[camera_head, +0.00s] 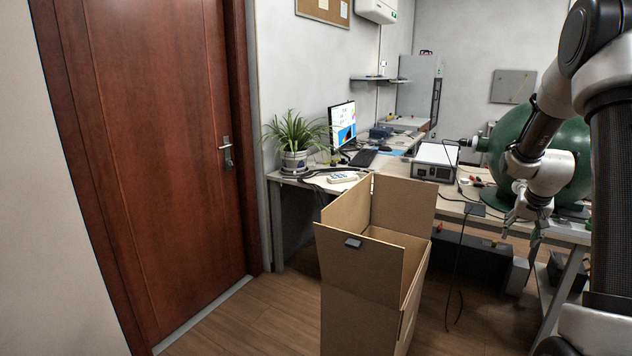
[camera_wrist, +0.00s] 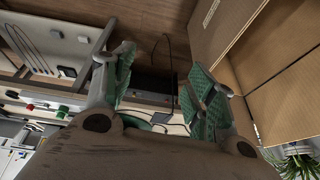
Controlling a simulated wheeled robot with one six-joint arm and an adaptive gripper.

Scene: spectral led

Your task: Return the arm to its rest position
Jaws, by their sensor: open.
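My arm (camera_head: 548,140) comes down from the upper right in the head view, bent at the elbow. My gripper (camera_head: 527,222) hangs at its end, in front of the workbench edge and to the right of the cardboard box. In the wrist view my gripper (camera_wrist: 160,90) shows its two green-padded fingers spread apart, with nothing between them but the floor and bench edge behind. The gripper touches nothing that I can see.
An open cardboard box (camera_head: 362,270) stands on the wooden floor, close to the workbench (camera_head: 450,205). A large green sphere (camera_head: 570,150) is behind my arm. A white instrument box (camera_head: 435,160), monitor (camera_head: 342,124) and plant (camera_head: 294,135) stand on the benches. A closed door (camera_head: 165,150) is at left.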

